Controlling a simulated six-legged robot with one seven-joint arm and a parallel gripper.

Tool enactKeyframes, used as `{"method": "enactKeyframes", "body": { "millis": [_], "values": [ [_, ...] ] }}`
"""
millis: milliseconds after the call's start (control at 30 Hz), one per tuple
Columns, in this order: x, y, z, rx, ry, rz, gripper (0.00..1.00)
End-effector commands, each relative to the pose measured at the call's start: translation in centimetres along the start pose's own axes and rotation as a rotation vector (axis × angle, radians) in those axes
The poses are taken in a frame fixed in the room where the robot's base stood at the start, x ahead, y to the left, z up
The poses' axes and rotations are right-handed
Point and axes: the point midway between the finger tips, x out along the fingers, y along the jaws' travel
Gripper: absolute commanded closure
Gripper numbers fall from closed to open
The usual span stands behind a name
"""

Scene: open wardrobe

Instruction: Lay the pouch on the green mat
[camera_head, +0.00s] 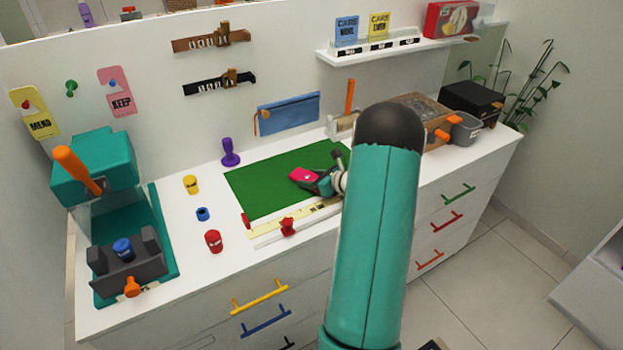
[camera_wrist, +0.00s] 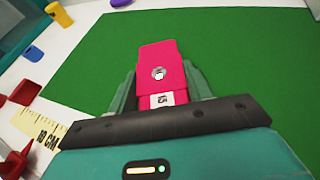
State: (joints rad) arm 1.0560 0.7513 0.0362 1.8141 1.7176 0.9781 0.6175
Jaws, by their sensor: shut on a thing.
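A pink pouch-like piece (camera_head: 304,175) with a round metal snap and a white label shows in the head view, and also in the wrist view (camera_wrist: 160,62). My gripper (camera_head: 322,183) is shut on its near end; the fingers flank it in the wrist view (camera_wrist: 160,90). The pouch is over the green mat (camera_head: 262,185), which fills much of the wrist view (camera_wrist: 245,60). I cannot tell whether the pouch touches the mat. My arm hides the mat's right side in the head view.
A blue zip case (camera_head: 290,113) is against the back wall behind the mat. A yellow ruler (camera_head: 285,219) and a red-slider rail (camera_head: 290,228) lie along the front edge. Purple (camera_head: 230,153), yellow (camera_head: 191,184), blue and red small pieces stand left. A teal press (camera_head: 100,170) is far left.

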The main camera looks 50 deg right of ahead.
Motion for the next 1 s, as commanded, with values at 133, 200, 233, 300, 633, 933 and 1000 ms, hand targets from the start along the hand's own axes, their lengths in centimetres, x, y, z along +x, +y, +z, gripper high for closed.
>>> {"method": "enactKeyframes", "body": {
  "millis": [133, 200, 233, 300, 633, 933, 1000],
  "values": [
    [0.0, 0.0, 0.1, -0.001, -0.001, 0.000, 0.72],
    [0.0, 0.0, -0.1, 0.000, 0.000, 0.000, 0.72],
    [0.1, 0.0, -0.2, 0.000, 0.000, 0.000, 0.72],
    [0.1, 0.0, -0.2, 0.000, 0.000, 0.000, 0.44],
    [0.1, 0.0, -0.2, 0.000, 0.000, 0.000, 0.28],
    [-2.7, -0.1, 0.1, 0.000, 0.000, -0.004, 0.28],
    [-4.2, -0.1, 0.2, -0.001, 0.000, -0.005, 0.28]
  ]
}}
